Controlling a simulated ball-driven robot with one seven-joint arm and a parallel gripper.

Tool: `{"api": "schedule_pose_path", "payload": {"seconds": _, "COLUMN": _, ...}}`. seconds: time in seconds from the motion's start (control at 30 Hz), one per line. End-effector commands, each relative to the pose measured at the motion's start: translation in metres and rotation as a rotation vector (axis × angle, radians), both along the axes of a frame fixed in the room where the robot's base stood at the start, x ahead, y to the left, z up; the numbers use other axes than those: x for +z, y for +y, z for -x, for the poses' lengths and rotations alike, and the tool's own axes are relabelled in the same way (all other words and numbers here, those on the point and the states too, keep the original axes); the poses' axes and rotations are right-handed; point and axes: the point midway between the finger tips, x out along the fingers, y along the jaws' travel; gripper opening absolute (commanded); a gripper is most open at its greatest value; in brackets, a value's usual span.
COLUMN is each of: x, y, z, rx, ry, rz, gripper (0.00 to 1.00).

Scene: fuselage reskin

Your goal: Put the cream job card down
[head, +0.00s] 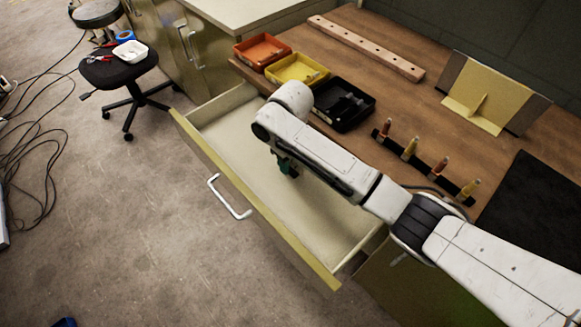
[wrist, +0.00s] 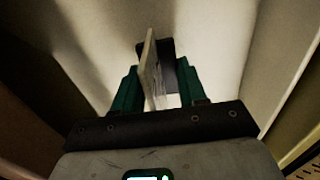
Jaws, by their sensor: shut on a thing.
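My gripper (head: 288,166) reaches down into the open drawer (head: 236,131). In the wrist view my gripper (wrist: 160,82), with green fingers, is shut on the cream job card (wrist: 149,66). The card shows there as a thin, pale upright edge between the fingers. The pale drawer floor lies beyond it; I cannot tell whether the card touches the floor. In the head view the card is not visible, and my arm covers part of the drawer.
The bench (head: 405,95) behind the drawer holds an orange bin (head: 262,50), a yellow bin (head: 297,69), a black bin (head: 343,103), a wooden bar (head: 366,48) and a tool strip (head: 425,163). The drawer looks empty around my gripper. A stool (head: 120,71) stands at left.

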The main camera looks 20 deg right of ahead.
Motion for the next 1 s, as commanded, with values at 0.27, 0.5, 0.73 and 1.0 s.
{"api": "schedule_pose_path", "payload": {"seconds": 0.27, "x": -0.029, "y": -0.001, "z": -0.005, "rx": 0.000, "ry": 0.001, "rz": 0.003, "gripper": 0.12}}
{"api": "schedule_pose_path", "payload": {"seconds": 0.5, "x": -0.036, "y": -0.001, "z": -0.005, "rx": 0.000, "ry": -0.001, "rz": 0.001, "gripper": 0.12}}
{"api": "schedule_pose_path", "payload": {"seconds": 0.73, "x": -0.039, "y": -0.001, "z": -0.005, "rx": -0.001, "ry": -0.001, "rz": 0.001, "gripper": 0.12}}
{"api": "schedule_pose_path", "payload": {"seconds": 1.0, "x": -0.038, "y": -0.001, "z": -0.005, "rx": 0.000, "ry": -0.001, "rz": 0.001, "gripper": 0.67}}
